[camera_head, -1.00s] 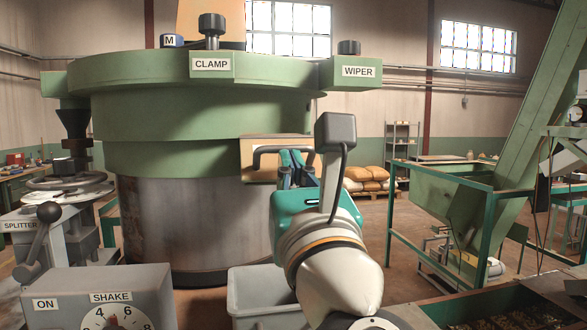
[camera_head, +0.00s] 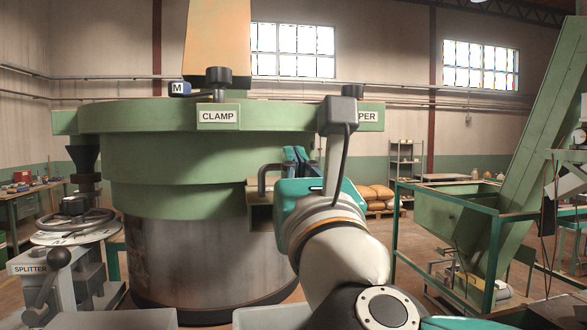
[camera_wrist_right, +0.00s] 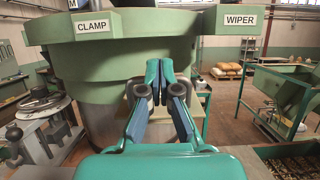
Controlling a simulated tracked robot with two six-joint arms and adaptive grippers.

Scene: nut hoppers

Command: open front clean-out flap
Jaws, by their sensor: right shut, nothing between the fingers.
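The clean-out flap (camera_head: 258,181) is a tan plate on the front of the green hopper, with a dark bar handle (camera_head: 262,172) on it. It appears swung up and out, seen nearly edge-on, with a dark space below. My right arm hides its right part. My right gripper (camera_head: 296,156) is shut and empty, with its fingertips just above and beside the handle; contact cannot be told. In the wrist view its blue and teal fingers (camera_wrist_right: 158,68) meet in front of the hopper, and the flap's tan edge (camera_wrist_right: 204,100) shows to their right. My left gripper is out of view.
The hopper's steel drum (camera_head: 190,260) stands below its green rim, which bears the CLAMP label (camera_head: 218,116). The SPLITTER stand (camera_head: 60,270) is at left. A green conveyor (camera_head: 515,170) and its frame stand at right. A grey bin (camera_head: 265,320) is at the bottom edge.

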